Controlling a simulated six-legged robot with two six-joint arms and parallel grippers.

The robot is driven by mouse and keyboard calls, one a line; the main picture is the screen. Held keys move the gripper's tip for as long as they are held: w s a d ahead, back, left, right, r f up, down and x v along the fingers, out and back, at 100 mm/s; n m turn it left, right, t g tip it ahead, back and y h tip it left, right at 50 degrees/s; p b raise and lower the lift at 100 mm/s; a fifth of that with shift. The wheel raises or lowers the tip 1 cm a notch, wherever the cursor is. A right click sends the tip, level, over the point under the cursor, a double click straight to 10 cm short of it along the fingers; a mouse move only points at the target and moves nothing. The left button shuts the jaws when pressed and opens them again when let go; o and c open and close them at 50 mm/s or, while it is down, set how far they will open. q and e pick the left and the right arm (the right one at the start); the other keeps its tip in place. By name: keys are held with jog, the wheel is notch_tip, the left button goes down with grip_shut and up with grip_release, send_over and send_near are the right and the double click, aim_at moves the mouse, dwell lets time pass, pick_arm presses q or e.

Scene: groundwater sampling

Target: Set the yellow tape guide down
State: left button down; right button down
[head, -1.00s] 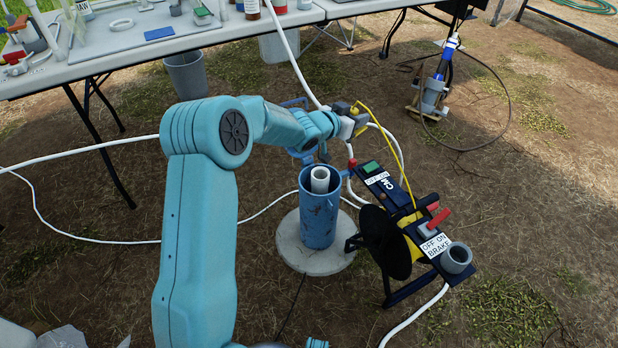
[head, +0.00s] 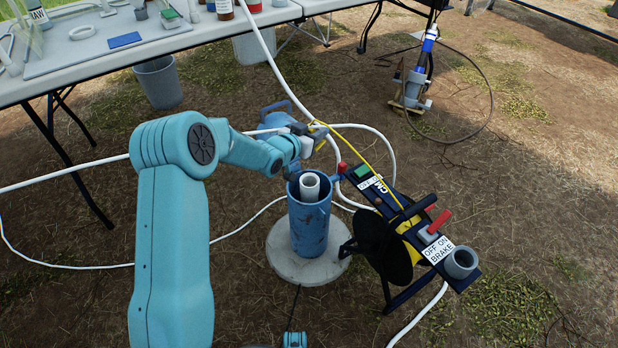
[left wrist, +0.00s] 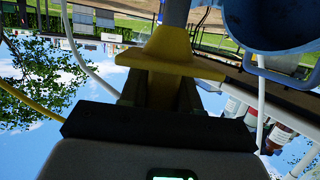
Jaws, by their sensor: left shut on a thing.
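The yellow tape guide (left wrist: 170,55) is held between the fingers of my left gripper (left wrist: 160,92) in the left wrist view. In the head view my left gripper (head: 312,136) is small, above and behind the blue well casing (head: 309,225). A white pipe (head: 310,185) stands inside the casing. The casing's blue body also shows at the upper right of the wrist view (left wrist: 275,25). A yellow tape (head: 365,148) runs from the gripper down to the reel (head: 405,235) on the right. The guide looks apart from the casing.
The reel's black frame stands close on the casing's right. A round concrete pad (head: 285,262) surrounds the casing's base. White hoses (head: 70,178) cross the ground. A table (head: 75,70) stands at upper left, and a blue-and-white pump (head: 415,85) at upper right.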

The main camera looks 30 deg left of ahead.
pick_arm(q)
notch_tip(320, 180, down, 16)
jog(key=b, duration=0.4)
jog(key=shift+r, duration=0.4)
jog(key=shift+f+b, duration=0.2)
jog(key=shift+b, duration=0.1)
jog(key=c, duration=0.8)
grip_release()
jog(key=shift+r, duration=0.1)
